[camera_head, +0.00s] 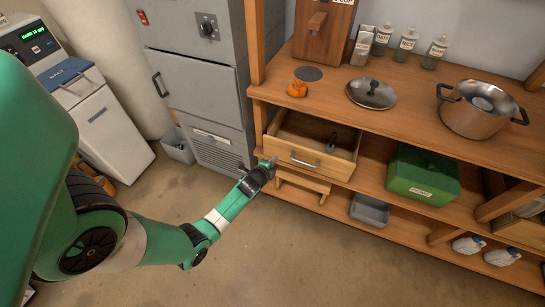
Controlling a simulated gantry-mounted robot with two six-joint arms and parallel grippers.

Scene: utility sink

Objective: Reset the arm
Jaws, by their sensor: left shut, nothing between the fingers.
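My left arm reaches in from the left, and my left gripper (269,163) is at its end, beside the left front corner of an open wooden drawer (306,156). The gripper is small in the picture and looks shut, with nothing in it. I cannot tell whether it touches the drawer's edge. The drawer is pulled out from the wooden shelf unit and has a metal handle on its front. A dark small object (331,141) lies inside the drawer. My right gripper is not in view.
A green box (423,174) and grey bin (370,210) sit below. A grey cabinet (205,90) is at left. The floor in front is clear.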

